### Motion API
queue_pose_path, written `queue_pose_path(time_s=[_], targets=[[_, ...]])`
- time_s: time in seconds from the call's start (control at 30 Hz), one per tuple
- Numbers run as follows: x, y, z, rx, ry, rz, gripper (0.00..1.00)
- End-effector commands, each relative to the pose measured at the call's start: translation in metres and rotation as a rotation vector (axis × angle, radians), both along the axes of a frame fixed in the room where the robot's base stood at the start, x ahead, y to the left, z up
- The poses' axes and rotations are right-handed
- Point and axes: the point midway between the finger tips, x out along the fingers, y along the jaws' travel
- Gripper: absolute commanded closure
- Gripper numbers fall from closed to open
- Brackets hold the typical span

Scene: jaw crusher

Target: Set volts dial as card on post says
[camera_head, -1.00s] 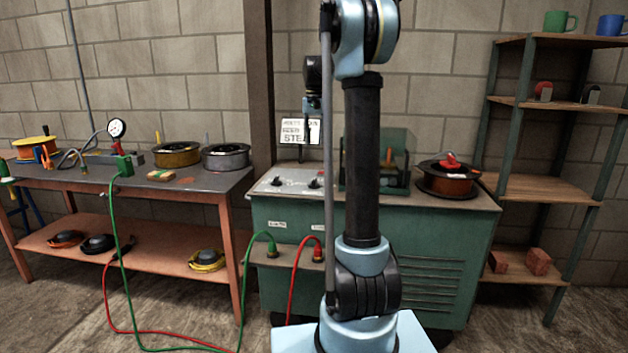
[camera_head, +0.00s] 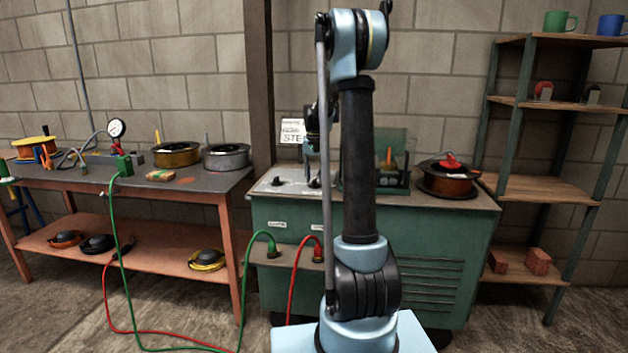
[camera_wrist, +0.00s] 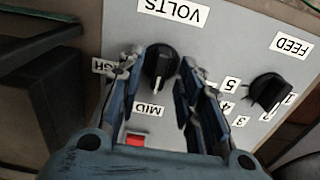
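The black volts dial (camera_wrist: 160,68) is on the grey panel under an upside-down VOLTS label. In the wrist view it sits between the two fingers of my open gripper (camera_wrist: 172,100), with gaps visible on both sides. A MID label (camera_wrist: 149,109) is below the dial in the picture, and a partly hidden label ending in GH (camera_wrist: 104,66) is at its left. Any label on the right is hidden by a finger. In the head view the white card (camera_head: 292,131) on the post shows "STE"; my arm covers its right part and its smaller lines are unreadable.
The black FEED dial (camera_wrist: 270,91), with number labels, is right of my gripper in the wrist view. A red square part (camera_wrist: 135,140) is near my left finger. A copper-coloured spool (camera_head: 446,178) stands on the green cabinet (camera_head: 430,225). Cables run along the floor at left.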

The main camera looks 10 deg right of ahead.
Motion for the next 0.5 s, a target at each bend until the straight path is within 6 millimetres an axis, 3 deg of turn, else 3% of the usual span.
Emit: queue_pose_path(time_s=[0.4,0.5], targets=[[0.0001,0.0000,-0.0077,0.000,0.000,0.000,0.67],[0.0000,0.0000,-0.0077,0.000,0.000,0.000,0.87]])
